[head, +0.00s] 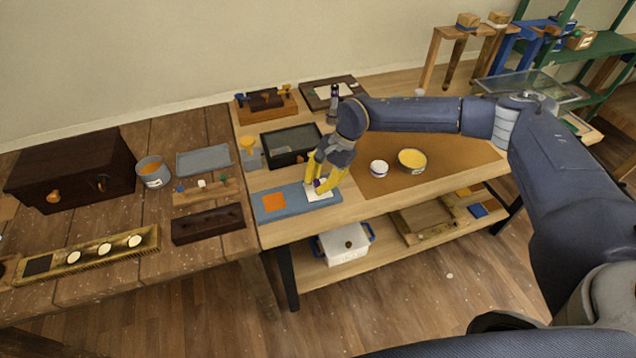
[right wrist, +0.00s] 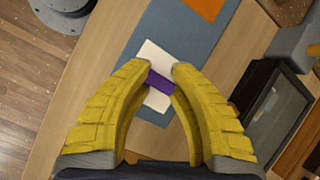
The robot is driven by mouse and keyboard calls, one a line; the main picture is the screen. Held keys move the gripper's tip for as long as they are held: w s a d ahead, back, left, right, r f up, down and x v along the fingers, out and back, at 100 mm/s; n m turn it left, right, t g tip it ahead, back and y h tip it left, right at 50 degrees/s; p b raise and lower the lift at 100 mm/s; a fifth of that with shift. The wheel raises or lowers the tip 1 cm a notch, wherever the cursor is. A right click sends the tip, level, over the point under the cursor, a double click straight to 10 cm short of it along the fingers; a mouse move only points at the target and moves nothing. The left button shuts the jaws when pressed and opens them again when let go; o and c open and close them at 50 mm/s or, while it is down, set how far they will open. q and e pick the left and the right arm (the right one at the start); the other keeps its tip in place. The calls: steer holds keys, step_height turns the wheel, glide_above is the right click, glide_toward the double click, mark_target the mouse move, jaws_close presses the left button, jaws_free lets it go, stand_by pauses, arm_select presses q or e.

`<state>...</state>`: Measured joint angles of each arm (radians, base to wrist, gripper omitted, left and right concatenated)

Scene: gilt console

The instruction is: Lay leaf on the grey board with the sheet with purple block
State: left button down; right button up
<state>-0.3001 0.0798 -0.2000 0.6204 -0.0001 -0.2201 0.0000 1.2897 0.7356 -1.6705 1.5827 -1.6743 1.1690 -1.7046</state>
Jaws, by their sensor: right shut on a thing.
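The grey board (head: 295,205) is blue-grey and lies near the front edge of the middle table. It also shows in the right wrist view (right wrist: 190,42). An orange square sheet (head: 273,202) lies on its left part. A white sheet (head: 322,195) is at its right part, under my right gripper (head: 319,184). In the right wrist view my yellow fingers (right wrist: 165,72) are shut on the purple block (right wrist: 161,83), which crosses the middle of the white sheet (right wrist: 155,57). I cannot tell whether the sheet touches the board. My left gripper is out of view.
A black-framed tray (head: 291,146) lies behind the board, with a yellow-topped grey object (head: 249,150) to its left. A white cup (head: 379,168) and a yellow-filled bowl (head: 411,161) stand on the brown mat (head: 375,186) to the right. A white box (head: 343,244) sits on the lower shelf.

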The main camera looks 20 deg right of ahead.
steer(key=shift+r, duration=3.5)
steer(key=shift+w, duration=0.1)
